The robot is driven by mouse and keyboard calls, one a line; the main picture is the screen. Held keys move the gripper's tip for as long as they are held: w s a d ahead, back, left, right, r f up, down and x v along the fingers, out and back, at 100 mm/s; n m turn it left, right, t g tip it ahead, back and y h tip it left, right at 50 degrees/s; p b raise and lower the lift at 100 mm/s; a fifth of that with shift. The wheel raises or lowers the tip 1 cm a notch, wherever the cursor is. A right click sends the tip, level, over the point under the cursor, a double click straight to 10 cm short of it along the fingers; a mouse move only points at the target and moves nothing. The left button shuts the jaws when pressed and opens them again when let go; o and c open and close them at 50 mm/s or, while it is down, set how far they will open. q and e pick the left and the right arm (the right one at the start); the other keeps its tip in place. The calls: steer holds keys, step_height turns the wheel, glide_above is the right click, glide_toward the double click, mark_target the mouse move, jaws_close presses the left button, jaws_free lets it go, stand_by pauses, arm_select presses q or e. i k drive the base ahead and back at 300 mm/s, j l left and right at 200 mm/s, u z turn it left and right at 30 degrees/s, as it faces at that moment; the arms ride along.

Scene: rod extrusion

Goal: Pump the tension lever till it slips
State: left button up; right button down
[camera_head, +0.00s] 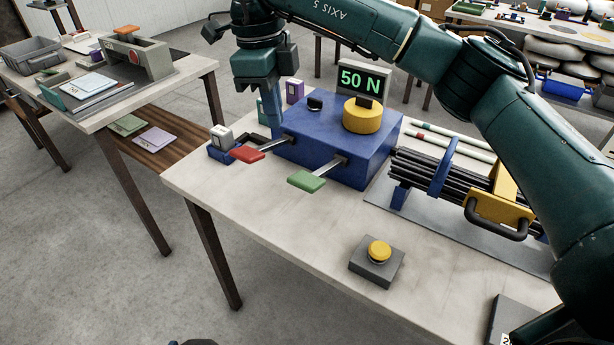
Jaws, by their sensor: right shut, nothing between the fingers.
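A blue machine box (345,160) stands on the pale table, with a yellow round knob (362,118) on top and a display (362,80) reading "50 N". Two levers stick out of its front: one with a red handle (247,155) at the left, one with a green handle (306,181) to its right. The view does not show which is the tension lever. My right gripper (272,122) points down at the box's left end, just above and behind the red lever's rod. It is shut and empty; contact with the lever cannot be told. My left gripper is not in view.
A bundle of black rods (440,172) in a blue and yellow holder lies right of the box. A yellow button (379,251) sits near the front edge. Small blocks (222,137) stand left of the box. The table front between button and levers is clear.

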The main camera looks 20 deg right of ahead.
mark_target(322, 172)
steer(key=k, duration=1)
